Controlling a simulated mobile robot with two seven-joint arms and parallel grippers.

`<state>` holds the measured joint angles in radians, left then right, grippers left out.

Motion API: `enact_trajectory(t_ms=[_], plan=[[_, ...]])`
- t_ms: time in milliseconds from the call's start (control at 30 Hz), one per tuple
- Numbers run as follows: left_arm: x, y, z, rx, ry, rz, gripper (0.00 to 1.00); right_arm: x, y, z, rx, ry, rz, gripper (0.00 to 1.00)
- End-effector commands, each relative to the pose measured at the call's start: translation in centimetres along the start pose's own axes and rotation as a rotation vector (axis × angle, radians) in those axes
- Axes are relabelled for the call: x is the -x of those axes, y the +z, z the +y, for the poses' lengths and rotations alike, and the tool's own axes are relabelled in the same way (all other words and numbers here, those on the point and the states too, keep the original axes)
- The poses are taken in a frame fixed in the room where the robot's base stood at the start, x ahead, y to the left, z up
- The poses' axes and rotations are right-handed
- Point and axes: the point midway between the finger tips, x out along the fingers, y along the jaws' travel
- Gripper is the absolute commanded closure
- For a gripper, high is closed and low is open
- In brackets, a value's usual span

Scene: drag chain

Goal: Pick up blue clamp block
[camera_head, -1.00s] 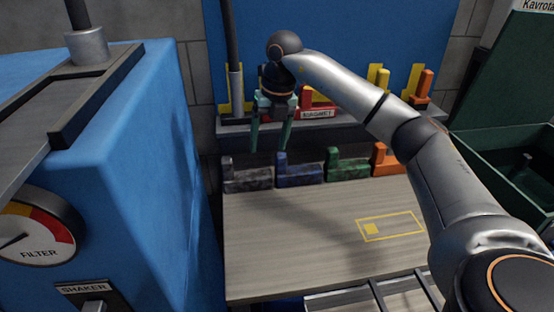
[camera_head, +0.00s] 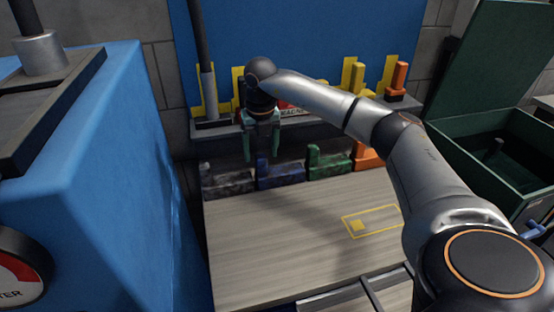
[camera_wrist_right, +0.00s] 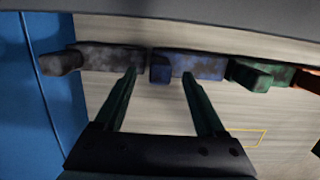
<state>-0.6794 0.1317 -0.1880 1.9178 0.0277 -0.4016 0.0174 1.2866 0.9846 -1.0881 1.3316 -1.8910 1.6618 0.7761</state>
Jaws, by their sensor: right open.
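The blue clamp block (camera_head: 281,177) is a worn, dark blue L-shaped piece at the back of the wooden table, second from left in a row. It also shows in the right wrist view (camera_wrist_right: 205,68). My right gripper (camera_head: 262,158) is open and empty, pointing down above the blue block's left, raised end. In the wrist view the gripper (camera_wrist_right: 159,73) has its left fingertip near the gap beside the black block and its right fingertip over the blue block. I cannot tell whether they touch. My left gripper is out of view.
A black block (camera_head: 228,181) is close on the left; a green block (camera_head: 329,164) and an orange block (camera_head: 367,156) are on the right. A shelf with coloured parts stands behind. The table (camera_head: 270,240) is clear in front. A blue machine (camera_head: 110,190) stands left.

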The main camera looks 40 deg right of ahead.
Motion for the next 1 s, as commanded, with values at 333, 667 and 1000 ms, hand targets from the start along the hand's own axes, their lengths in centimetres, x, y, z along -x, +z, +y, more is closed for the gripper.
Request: enact_trajectory(t_ms=[333, 667, 1000], plan=[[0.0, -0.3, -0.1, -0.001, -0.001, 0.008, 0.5, -2.7, -0.1, -0.1, 0.0, 0.001, 0.0, 0.28], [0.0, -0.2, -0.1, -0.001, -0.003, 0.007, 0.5, -2.7, -0.1, -0.1, 0.0, 0.001, -0.001, 0.51], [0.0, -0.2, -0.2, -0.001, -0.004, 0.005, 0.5, -2.6, -0.1, -0.1, 0.0, 0.001, -0.001, 0.89]])
